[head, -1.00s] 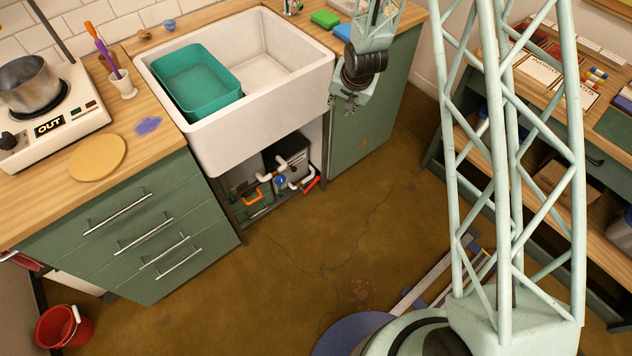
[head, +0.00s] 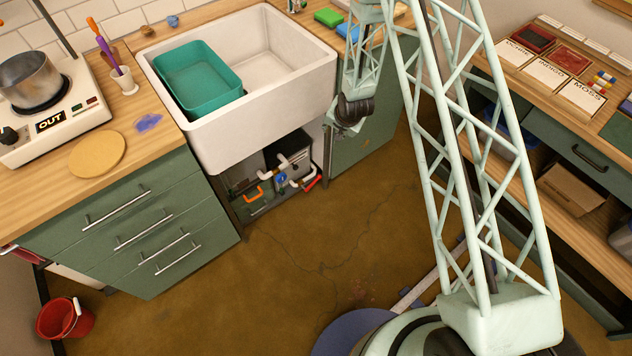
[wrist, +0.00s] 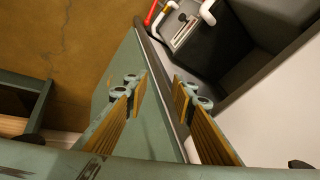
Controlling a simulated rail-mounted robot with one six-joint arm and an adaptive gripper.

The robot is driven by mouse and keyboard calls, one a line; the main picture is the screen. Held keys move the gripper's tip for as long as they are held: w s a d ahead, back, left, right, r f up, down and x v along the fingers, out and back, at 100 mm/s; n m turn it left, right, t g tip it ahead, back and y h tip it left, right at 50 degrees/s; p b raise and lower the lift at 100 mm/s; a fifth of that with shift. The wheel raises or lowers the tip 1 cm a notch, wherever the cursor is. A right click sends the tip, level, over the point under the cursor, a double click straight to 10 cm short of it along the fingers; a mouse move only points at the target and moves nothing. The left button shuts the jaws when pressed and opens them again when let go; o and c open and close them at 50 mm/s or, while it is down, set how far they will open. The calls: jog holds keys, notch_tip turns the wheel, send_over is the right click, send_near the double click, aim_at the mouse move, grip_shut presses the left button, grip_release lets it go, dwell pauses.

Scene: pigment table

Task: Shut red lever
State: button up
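The red lever (head: 313,183) sits on white pipework (head: 296,181) in the open space under the sink, at its lower right side. In the wrist view the red lever (wrist: 150,13) shows at the top edge, partly cut off, beside a white pipe (wrist: 208,12).
The green cabinet panel (head: 362,143) stands right of the opening, and its edge lies below my fingers in the wrist view. An orange handle (head: 257,194) and a blue round part (head: 281,179) are also under the sink (head: 250,125). The floor in front is clear.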

jog(key=w+a+f+m+b, duration=0.1)
jog(key=a+f, duration=0.2)
jog(key=f, duration=1.5)
jog(key=m+t+b, duration=0.1)
jog(key=m+b, duration=0.1)
send_near(316, 180)
jog(key=shift+s+d+r, duration=0.2)
jog(key=shift+s+r, duration=0.3)
jog(key=shift+s, duration=0.05)
jog(key=shift+s+d+r, duration=0.2)
jog(key=shift+s+r, duration=0.3)
jog(key=shift+s, duration=0.05)
jog(key=shift+w+f, duration=0.1)
jog(key=shift+f, duration=0.05)
jog(key=shift+w+a+b+x, duration=0.1)
jog(key=shift+b+x, duration=0.8)
jog(key=shift+x, duration=2.45)
jog(key=shift+w+a+b+x, duration=0.15)
jog(key=shift+b+x, duration=0.75)
jog(key=shift+x, duration=2.45)
grip_shut()
